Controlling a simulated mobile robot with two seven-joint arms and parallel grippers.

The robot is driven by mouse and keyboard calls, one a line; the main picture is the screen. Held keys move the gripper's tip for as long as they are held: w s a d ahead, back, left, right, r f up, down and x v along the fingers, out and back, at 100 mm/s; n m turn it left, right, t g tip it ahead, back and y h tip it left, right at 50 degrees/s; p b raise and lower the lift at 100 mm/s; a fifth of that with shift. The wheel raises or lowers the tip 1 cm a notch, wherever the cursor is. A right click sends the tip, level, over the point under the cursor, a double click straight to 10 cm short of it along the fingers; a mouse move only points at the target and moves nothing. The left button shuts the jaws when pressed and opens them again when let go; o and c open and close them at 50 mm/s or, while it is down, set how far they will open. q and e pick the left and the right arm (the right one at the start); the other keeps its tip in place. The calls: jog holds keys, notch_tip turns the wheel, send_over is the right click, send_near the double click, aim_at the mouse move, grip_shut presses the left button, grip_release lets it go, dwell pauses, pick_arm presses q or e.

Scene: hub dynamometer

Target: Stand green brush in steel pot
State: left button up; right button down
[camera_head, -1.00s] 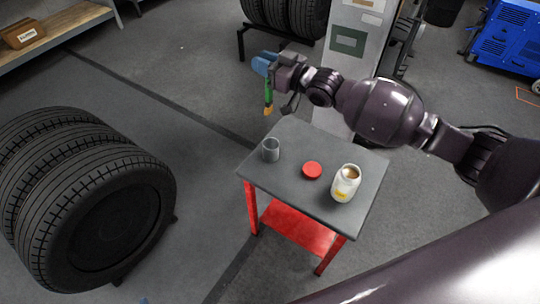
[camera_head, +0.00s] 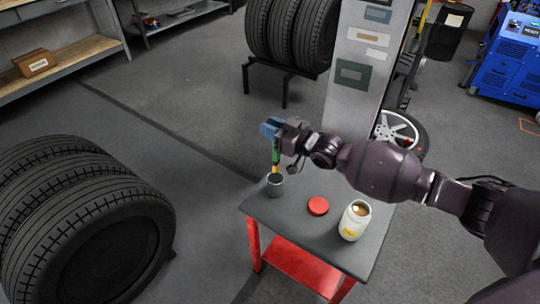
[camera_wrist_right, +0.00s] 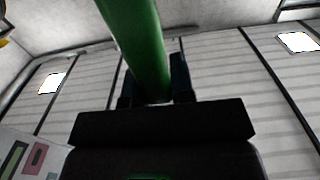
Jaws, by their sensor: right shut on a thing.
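The green brush (camera_head: 275,157) hangs upright, tip down, from my right gripper (camera_head: 271,131), which is shut on it. Its yellowish lower end is right at the mouth of the steel pot (camera_head: 275,186); I cannot tell whether the tip is inside or just above the rim. The pot stands at the left corner of the grey cart top (camera_head: 335,247). In the right wrist view the green handle (camera_wrist_right: 140,45) of the brush runs between the fingers. My left gripper is not in view.
A red lid (camera_head: 318,206) and an open white jar (camera_head: 354,221) stand on the cart to the right of the pot. Stacked tyres (camera_head: 85,225) are at the left. A grey cabinet (camera_head: 365,60) stands behind the cart.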

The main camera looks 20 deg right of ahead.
aim_at(279, 158)
notch_tip(279, 158, down, 10)
jog(key=shift+r+b, duration=0.2)
jog(key=shift+b, duration=0.85)
jog(key=shift+f, duration=0.2)
jog(key=shift+r, duration=0.15)
jog(key=shift+f, duration=0.25)
jog(key=c, duration=1)
grip_release()
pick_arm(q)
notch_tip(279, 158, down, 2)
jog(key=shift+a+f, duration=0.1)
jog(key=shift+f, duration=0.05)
pick_arm(e)
jog(key=shift+r, duration=0.1)
